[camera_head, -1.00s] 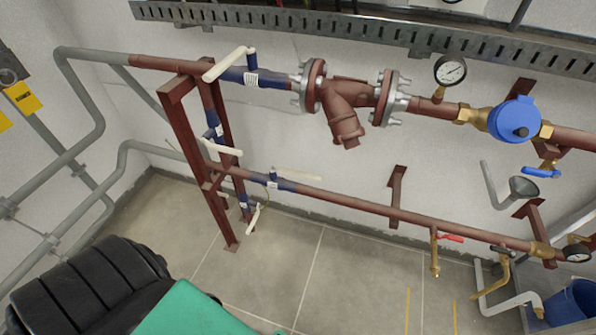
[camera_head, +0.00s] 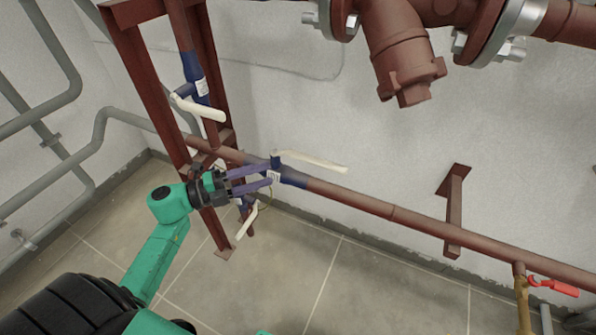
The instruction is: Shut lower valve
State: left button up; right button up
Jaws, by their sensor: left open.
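A blue valve (camera_head: 293,178) sits on the lower horizontal red-brown pipe. Its long white lever (camera_head: 315,161) points right, roughly along the pipe. My left gripper (camera_head: 268,174) is open, with its purple fingers pointing right. In the picture its fingertips overlap the left end of this valve, near the lever's pivot; I cannot tell whether they touch it. Another blue valve with a white lever (camera_head: 249,219) hangs below, partly hidden behind my gripper. A third blue valve (camera_head: 193,75) with a white lever (camera_head: 200,107) is on the vertical pipe above. My right gripper is not in view.
A red-brown steel frame (camera_head: 146,70) stands just left of the valves, behind my left gripper. A thick flanged strainer (camera_head: 402,55) hangs at the upper right. A wall bracket (camera_head: 454,212) and a red-handled tap (camera_head: 553,287) are farther right. The tiled floor (camera_head: 300,275) below is clear.

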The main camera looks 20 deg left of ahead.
aim_at(311, 164)
pick_arm(q)
jog(key=shift+m, duration=0.4)
jog(key=x, duration=0.9)
jog(key=s+d+r+x, duration=0.1)
jog(key=x, duration=0.4)
jog(key=shift+w+d, duration=0.15)
grip_shut()
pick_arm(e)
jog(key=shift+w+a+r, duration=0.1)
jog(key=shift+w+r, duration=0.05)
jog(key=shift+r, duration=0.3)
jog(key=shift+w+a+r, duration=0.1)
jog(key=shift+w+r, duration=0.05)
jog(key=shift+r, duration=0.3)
pick_arm(q)
jog(key=shift+f, duration=0.1)
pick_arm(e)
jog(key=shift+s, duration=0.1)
